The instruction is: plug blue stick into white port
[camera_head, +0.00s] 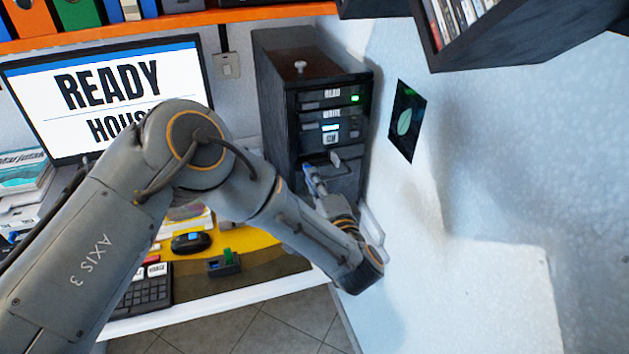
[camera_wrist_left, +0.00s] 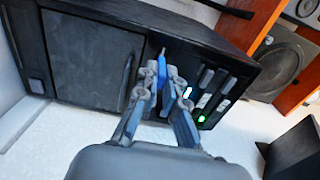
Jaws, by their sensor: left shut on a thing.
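My left gripper (camera_head: 313,178) is in front of the lower front of the black computer tower (camera_head: 277,110). In the left wrist view my left gripper (camera_wrist_left: 160,84) is shut on the blue stick (camera_wrist_left: 162,70), which stands between the fingers with its tip toward the tower's front. In the head view the stick is mostly hidden by the gripper. The tower's upper front has panels marked READ (camera_head: 332,94) and WRITE (camera_head: 332,113), with green and pale blue lights. I cannot tell which opening is the white port, or whether the stick touches the tower. My right gripper is not in view.
A small pale piece (camera_head: 336,158) sticks out of the tower just above the gripper. A white wall stands close on the right, with a dark shelf (camera_head: 500,40) above. A monitor (camera_head: 110,95), keyboard (camera_head: 143,293) and mouse (camera_head: 191,242) are on the left.

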